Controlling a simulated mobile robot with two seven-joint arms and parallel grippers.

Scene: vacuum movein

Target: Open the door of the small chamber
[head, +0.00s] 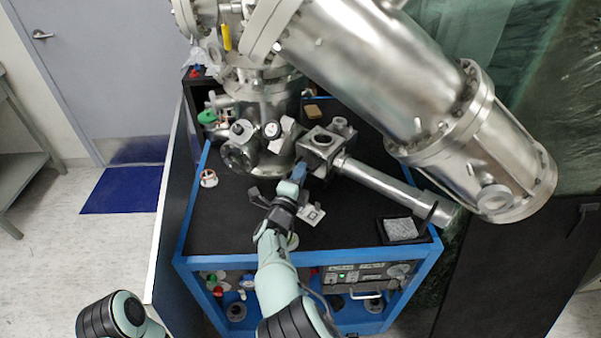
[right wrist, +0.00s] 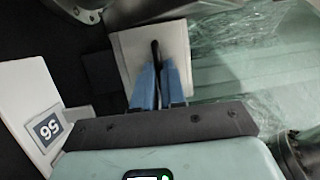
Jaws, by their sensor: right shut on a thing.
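The small chamber (head: 322,146) is a metal cube with a round opening on top, on the black table top beside the large steel column. In the right wrist view its door (right wrist: 178,45) is a pale square plate with a thin black handle (right wrist: 155,52). My right gripper (head: 300,171) reaches the chamber's front left side. Its blue fingers (right wrist: 160,88) are shut on the black handle, with the plate just beyond them. The gripper hides that side of the chamber in the head view, so I cannot tell whether the door stands ajar. My left gripper is out of view.
A long metal tube (head: 385,186) runs right from the chamber. A large steel cylinder (head: 380,65) hangs above it. A black tray (head: 402,230) sits at the table's front right.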

